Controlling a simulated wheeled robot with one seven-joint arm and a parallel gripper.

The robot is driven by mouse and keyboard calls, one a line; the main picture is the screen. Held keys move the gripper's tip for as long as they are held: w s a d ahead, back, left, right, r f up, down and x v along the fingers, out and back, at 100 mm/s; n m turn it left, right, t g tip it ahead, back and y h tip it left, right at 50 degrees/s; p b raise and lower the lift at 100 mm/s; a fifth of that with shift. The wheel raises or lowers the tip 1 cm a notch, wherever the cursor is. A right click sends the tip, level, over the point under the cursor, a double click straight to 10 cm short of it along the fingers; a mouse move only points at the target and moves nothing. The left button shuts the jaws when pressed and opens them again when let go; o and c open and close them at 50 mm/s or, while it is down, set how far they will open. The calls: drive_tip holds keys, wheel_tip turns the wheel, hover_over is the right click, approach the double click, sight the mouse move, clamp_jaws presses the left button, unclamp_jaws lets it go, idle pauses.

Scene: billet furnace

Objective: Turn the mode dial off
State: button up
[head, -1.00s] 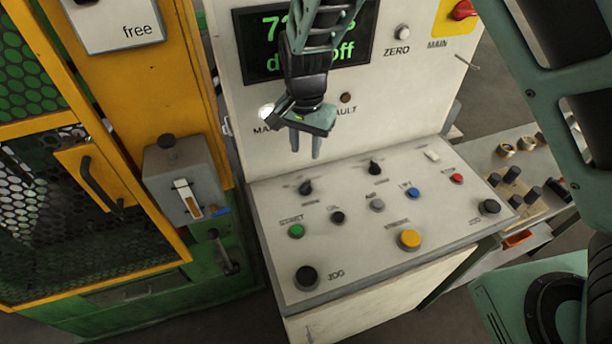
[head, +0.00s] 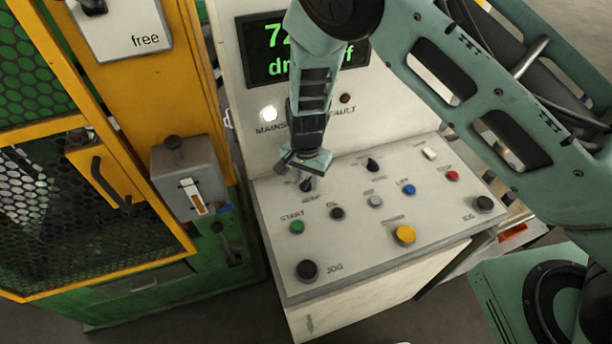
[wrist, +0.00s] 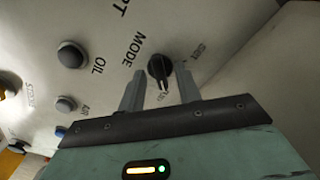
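The mode dial (wrist: 159,67) is a small black knob on the pale sloping panel, with MODE printed beside it in the wrist view. In the head view the dial (head: 306,187) is at the panel's upper left, partly hidden by my gripper (head: 309,180). In the wrist view my gripper (wrist: 160,84) is open, with one grey finger on each side of the dial. I cannot tell whether either finger touches it.
Near the dial are the green START button (head: 297,227), the dark OIL button (head: 337,213) and a second black knob (head: 373,164). The upright display panel (head: 262,88) stands behind. A grey lever box (head: 183,172) and yellow guard frame are at left.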

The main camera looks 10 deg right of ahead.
clamp_jaws()
drive_tip(key=shift+n, duration=0.3)
drive_tip(key=n+b, duration=0.3)
drive_tip(key=n, duration=0.1)
drive_tip(key=shift+f+b, duration=0.1)
drive_tip(key=shift+b, duration=0.25)
drive_tip(key=shift+n+b, duration=1.05)
drive_tip(key=shift+n, duration=0.95)
drive_tip(key=shift+r+n, duration=0.2)
drive_tip(key=shift+n, duration=0.1)
unclamp_jaws()
